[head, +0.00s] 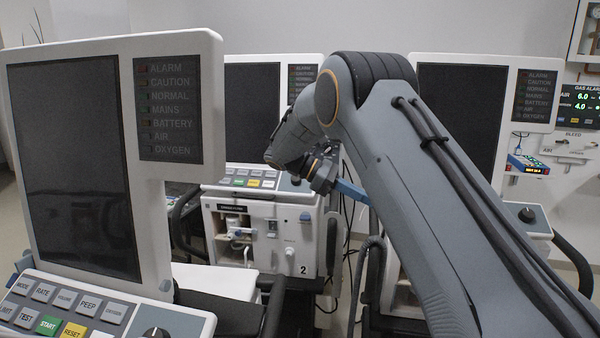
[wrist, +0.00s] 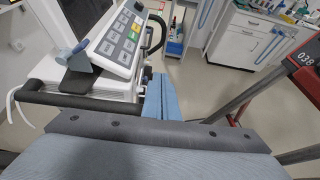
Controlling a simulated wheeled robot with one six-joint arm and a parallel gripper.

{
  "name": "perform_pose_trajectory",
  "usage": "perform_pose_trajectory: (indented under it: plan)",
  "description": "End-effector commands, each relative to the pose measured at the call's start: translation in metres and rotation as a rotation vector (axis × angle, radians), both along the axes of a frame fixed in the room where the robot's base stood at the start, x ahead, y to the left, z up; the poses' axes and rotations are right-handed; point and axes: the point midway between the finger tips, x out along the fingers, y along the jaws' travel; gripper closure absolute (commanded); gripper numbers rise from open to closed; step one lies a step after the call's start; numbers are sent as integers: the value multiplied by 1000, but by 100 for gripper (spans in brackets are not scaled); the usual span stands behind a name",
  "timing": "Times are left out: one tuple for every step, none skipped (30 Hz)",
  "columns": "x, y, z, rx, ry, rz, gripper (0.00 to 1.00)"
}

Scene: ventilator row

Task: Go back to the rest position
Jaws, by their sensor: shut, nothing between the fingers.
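My gripper (head: 350,192) is held up in the middle of the head view, in front of the gap between the middle and right ventilators. Its blue fingers (wrist: 161,97) are together and empty in the wrist view. The middle ventilator (head: 297,240), marked 2, stands behind and left of my gripper, with its open front compartment showing. The left ventilator (head: 180,120) is nearest, its screen dark. The right ventilator (head: 509,110) is partly hidden behind my arm.
A gas alarm panel (head: 573,108) is on the wall at right. In the wrist view, a ventilator key panel (wrist: 122,40) is at upper left, a white drawer cabinet (wrist: 243,40) at the back, and a padded light-blue surface (wrist: 140,162) with a dark edge in front. Bare floor (wrist: 215,85) lies between.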

Motion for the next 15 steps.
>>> perform_pose_trajectory:
  plan:
    - [-4,-4,-2,18,-11,-6,100]
    - [-6,-6,-4,33,-17,-10,100]
    - [-10,-9,-7,51,-28,-15,100]
    - [-12,-11,-10,67,-38,-20,100]
    - [-16,-14,-12,84,-47,-25,100]
    - [-20,-17,-15,107,-61,-35,100]
    - [-24,-19,-19,126,-73,-42,100]
    - [-29,-22,-22,146,-86,-50,100]
    - [-35,-24,-26,174,-104,-64,100]
    - [-41,-27,-30,198,-120,-76,100]
    - [-47,-29,-34,222,-136,-91,100]
    - [-56,-32,-39,257,-162,-114,100]
    - [-64,-34,-43,288,-185,-134,100]
    - [-74,-36,-48,320,-209,-159,100]
    - [-87,-38,-55,366,-247,-198,100]
